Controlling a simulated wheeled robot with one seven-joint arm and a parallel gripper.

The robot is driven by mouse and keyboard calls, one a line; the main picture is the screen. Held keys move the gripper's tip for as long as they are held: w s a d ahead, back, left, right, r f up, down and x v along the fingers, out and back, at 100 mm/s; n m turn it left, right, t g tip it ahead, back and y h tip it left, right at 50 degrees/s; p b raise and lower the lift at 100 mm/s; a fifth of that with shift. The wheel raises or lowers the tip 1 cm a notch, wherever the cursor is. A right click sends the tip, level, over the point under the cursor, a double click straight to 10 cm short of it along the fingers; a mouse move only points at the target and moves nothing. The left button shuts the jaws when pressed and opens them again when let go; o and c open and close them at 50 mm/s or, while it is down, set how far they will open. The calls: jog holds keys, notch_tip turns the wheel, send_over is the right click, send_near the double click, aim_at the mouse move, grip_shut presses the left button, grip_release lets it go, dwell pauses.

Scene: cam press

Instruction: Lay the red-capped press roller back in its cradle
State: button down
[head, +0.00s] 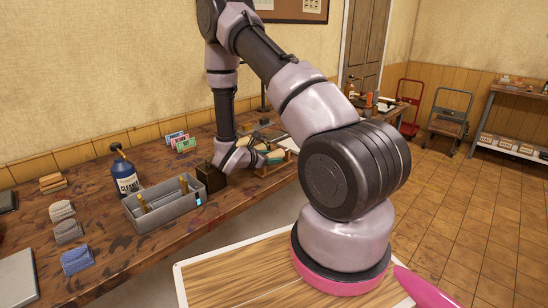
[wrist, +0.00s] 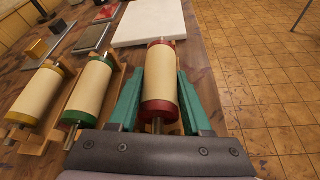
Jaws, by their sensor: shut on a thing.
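In the wrist view the red-capped press roller (wrist: 160,82), cream with red end caps and a metal shaft, lies between the two teal fingers of my gripper (wrist: 160,76). My gripper is shut on it. A yellow-capped roller (wrist: 40,92) and a green-capped roller (wrist: 91,90) lie side by side to its left in wooden cradles. Wood shows beside the left finger, but I cannot tell whether the red-capped roller touches a cradle. In the head view my gripper (head: 268,158) is low over the wooden rack (head: 282,167) on the bench, and the roller is mostly hidden.
A white slab (wrist: 150,22) lies beyond the roller, with a dark tray (wrist: 90,38) to its left. A dark block (head: 211,176), a grey tray (head: 165,212) and a blue cleaner bottle (head: 124,176) stand left of my gripper. The bench's right edge is close by.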

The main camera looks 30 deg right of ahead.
jog(key=shift+f, duration=0.4)
dwell(0.9)
jog(key=shift+c, duration=1.3)
grip_release()
jog(key=shift+a, duration=0.1)
jog(key=v, duration=1)
jog(key=shift+s+a+r, duration=0.1)
jog(key=shift+a+r, duration=0.05)
jog(key=shift+a, duration=0.15)
